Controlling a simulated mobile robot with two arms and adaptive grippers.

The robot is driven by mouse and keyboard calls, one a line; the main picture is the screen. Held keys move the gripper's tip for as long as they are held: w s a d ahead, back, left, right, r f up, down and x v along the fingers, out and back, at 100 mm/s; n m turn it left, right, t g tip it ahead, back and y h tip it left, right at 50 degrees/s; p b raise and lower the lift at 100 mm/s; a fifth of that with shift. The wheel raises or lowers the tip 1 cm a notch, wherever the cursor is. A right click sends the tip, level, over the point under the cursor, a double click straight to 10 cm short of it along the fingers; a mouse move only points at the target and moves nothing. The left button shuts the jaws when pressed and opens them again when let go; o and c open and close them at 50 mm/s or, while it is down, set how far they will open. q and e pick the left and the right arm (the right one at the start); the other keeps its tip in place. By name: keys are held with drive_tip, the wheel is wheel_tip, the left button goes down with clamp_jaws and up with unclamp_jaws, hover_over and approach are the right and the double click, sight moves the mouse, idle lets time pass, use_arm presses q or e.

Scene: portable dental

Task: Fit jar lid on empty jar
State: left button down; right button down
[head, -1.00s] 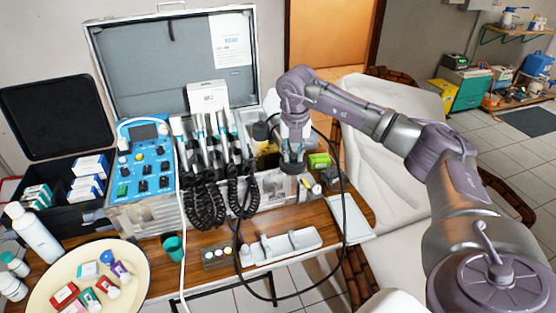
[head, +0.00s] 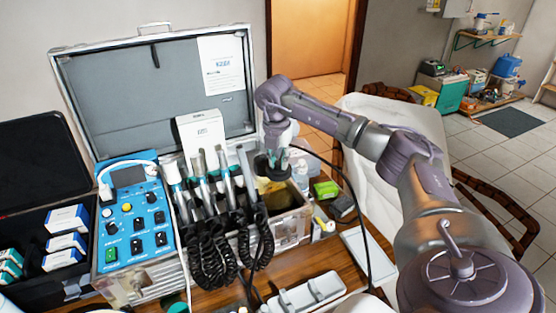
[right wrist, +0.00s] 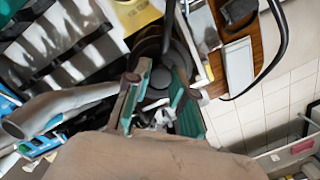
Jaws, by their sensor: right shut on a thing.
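My right gripper (head: 274,160) is above the right compartment of the open metal case, pointing down. It is shut on a dark round lid (head: 266,167). In the right wrist view, the teal-padded fingers (right wrist: 158,98) are on either side of dark round shapes, with the lid (right wrist: 173,60) among them. Below the lid in the head view is a yellowish thing (head: 268,186) in the compartment. I cannot tell whether it is the empty jar or whether the lid touches anything, since the gripper and lid cover that spot. My left gripper is not in view.
Handpieces (head: 205,172) with coiled black cords stand close left of the gripper. A white box (head: 203,135) is behind them. A blue control unit (head: 133,220) is further left. A green box (head: 326,190) and a white tray (head: 367,254) lie right of the case.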

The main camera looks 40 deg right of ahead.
drive_tip(key=shift+f+b, duration=0.35)
drive_tip(key=shift+f, duration=0.45)
drive_tip(key=shift+w+r, duration=0.1)
drive_tip(key=shift+r, duration=0.1)
drive_tip(key=shift+f, duration=0.15)
drive_tip(key=shift+f, duration=0.35)
drive_tip(key=shift+f, duration=0.1)
drive_tip(key=shift+f+b, duration=0.5)
drive_tip(key=shift+f, duration=0.45)
drive_tip(key=shift+f, duration=0.15)
